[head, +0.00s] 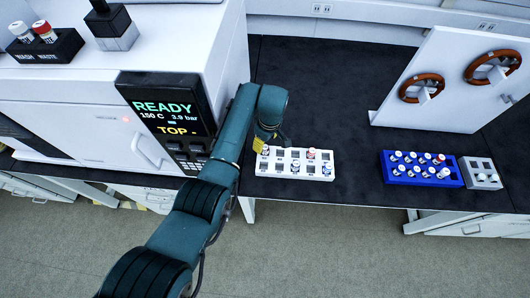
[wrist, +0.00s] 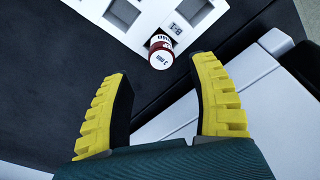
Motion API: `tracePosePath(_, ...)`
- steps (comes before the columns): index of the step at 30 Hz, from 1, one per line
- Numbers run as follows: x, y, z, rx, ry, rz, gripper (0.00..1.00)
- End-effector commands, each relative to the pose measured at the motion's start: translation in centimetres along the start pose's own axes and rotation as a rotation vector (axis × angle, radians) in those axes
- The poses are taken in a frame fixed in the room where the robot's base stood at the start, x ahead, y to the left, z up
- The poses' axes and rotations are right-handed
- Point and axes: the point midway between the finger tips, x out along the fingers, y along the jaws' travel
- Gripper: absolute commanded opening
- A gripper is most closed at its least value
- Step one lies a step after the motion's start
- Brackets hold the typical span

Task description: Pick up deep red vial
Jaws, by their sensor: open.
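In the wrist view a vial (wrist: 161,50) with a deep red band and a pale, marked top stands in a slot at the edge of the white rack (wrist: 192,42), near a label. My gripper (wrist: 160,72) is open, its two yellow fingers apart, with nothing between them. The vial lies just past the fingertips, roughly centred between them. In the head view my gripper (head: 262,143) is over the left end of the white rack (head: 284,174); the arm partly hides that end. A red-topped vial (head: 311,154) shows farther right in that rack.
A blue rack (head: 421,178) with several vials and a small grey rack (head: 480,174) stand to the right. A white panel (head: 440,118) with brown rings stands behind them. The instrument (head: 110,110) is close on the left. Dark bench is clear between the racks.

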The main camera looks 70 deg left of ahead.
Motion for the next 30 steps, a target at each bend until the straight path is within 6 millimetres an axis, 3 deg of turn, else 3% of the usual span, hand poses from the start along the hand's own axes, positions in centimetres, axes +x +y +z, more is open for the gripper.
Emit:
tracePosePath(7, 4.5, -0.4, 0.8, 0.000, -0.002, -0.004, 0.60)
tracePosePath(16, 5.0, -0.4, 0.8, 0.001, -0.001, -0.001, 0.60)
tracePosePath(17, 5.0, -0.4, 0.8, 0.001, -0.001, -0.001, 0.57)
tracePosePath(26, 5.0, -0.4, 0.8, 0.001, -0.001, -0.001, 0.00)
tracePosePath(30, 5.0, -0.4, 0.8, 0.001, -0.001, -0.002, 0.00)
